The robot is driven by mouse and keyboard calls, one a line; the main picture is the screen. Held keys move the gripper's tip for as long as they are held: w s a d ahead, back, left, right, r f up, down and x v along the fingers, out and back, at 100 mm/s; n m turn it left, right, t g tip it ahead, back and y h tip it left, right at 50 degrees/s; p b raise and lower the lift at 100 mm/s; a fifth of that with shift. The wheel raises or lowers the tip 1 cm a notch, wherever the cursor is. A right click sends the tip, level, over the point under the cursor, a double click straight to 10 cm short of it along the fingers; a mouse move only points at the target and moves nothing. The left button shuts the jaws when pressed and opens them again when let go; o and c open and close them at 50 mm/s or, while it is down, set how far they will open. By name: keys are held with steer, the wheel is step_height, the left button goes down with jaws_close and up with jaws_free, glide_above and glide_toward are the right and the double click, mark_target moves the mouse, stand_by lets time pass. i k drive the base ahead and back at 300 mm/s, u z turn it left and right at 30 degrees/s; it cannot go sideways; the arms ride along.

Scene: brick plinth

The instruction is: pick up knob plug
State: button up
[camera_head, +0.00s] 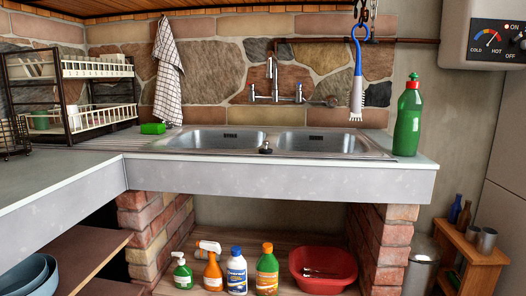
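A small dark knob plug (265,147) sits on the front rim of the steel double sink (345,156), about midway between the two basins. It appears upright, with its knob at the top. Nothing touches it from above. My gripper is not in view.
A green bottle (408,120) stands right of the sink, and a green sponge (153,128) lies at its left. A blue-handled brush (357,85) hangs above the right basin. The tap (274,84) rises behind. A dish rack (98,120) stands at left. The counter front is clear around the plug.

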mark_target(265, 150)
steer(key=u, duration=0.7)
steer(key=k, duration=1.3)
steer(key=u, duration=0.65)
steer(key=i, duration=1.5)
steer(key=z, duration=0.7)
steer(key=i, duration=0.4)
steer(key=z, duration=0.25)
